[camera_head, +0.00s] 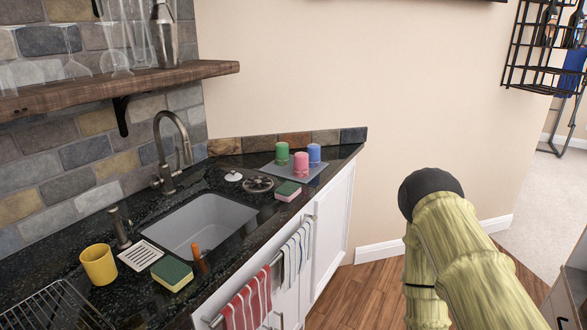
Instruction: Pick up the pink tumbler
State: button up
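The pink tumbler (301,163) stands on a flat grey mat (273,171) at the far right end of the dark counter. A green tumbler (282,153) stands behind it to the left and a blue tumbler (314,154) behind it to the right, both on the same mat. Part of my arm shows at the right of the view, over the floor and well apart from the counter. My gripper's fingers do not show.
A sponge (288,191) lies in front of the mat, left of the pink tumbler. The sink (205,222) with its tall faucet (165,150) is further left, with a yellow cup (98,264) nearer. A wooden shelf (130,85) with glasses overhangs the left. Towels (297,250) hang on the cabinet front.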

aim_at(301, 161)
jog(key=k, duration=0.5)
jog(key=z, duration=1.15)
jog(key=i, duration=1.2)
jog(key=u, duration=1.4)
